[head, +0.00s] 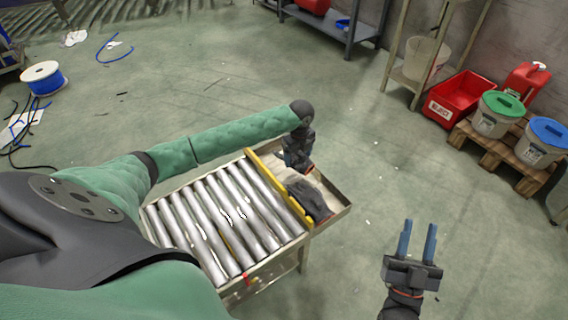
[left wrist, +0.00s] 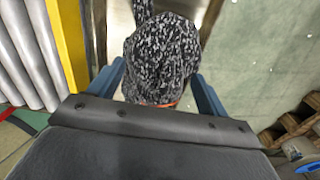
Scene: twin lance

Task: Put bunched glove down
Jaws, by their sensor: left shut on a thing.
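The bunched glove (left wrist: 162,58), speckled dark grey with an orange cuff edge, sits between the two blue fingers of my left gripper (left wrist: 162,85) in the left wrist view. The gripper is shut on it. In the head view my left gripper (head: 297,160) is over the tray (head: 341,206) at the end of the roller conveyor, partly hidden by my arm. A dark grey cloth-like thing (head: 310,199) lies in that tray, near the gripper. My right gripper (head: 418,240) is open and empty above the floor at the right.
The roller conveyor (head: 215,225) has a yellow bar (head: 280,187) between its rollers and the tray. A red bin (head: 460,98) and lidded buckets (head: 497,114) on a pallet stand at the upper right. The floor right of the tray is clear.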

